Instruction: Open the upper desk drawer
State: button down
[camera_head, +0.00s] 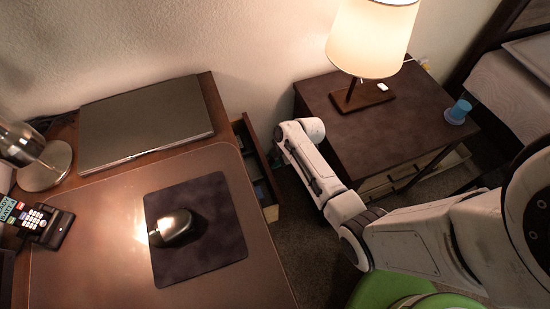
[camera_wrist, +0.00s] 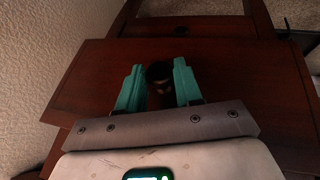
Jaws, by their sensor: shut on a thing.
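The desk drawer (camera_head: 264,158) stands pulled out from the right side of the desk in the head view, with its dark inside partly showing. In the wrist view its reddish-brown front (camera_wrist: 235,85) fills the middle. A dark round knob (camera_wrist: 158,72) sits on that front. My gripper (camera_wrist: 158,70) has its two teal fingers closed on either side of the knob. In the head view my white arm reaches down beside the drawer front, and the fingers are hidden behind it.
A side table (camera_head: 420,140) with a lit lamp (camera_head: 370,40) and a blue cup (camera_head: 458,112) stands to the right.

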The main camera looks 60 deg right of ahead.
jog(key=s+d+b, duration=0.2)
jog(key=s+d, duration=0.5)
jog(key=d, duration=0.3)
jog(key=shift+s+d, duration=0.15)
jog(key=shift+d, duration=0.2)
jog(key=c, duration=0.7)
grip_release()
jog(key=shift+c, duration=0.2)
jog(key=p+v, duration=0.1)
jog(key=v, duration=0.9)
jog(key=shift+s+r, duration=0.1)
jog(key=shift+r, duration=0.25)
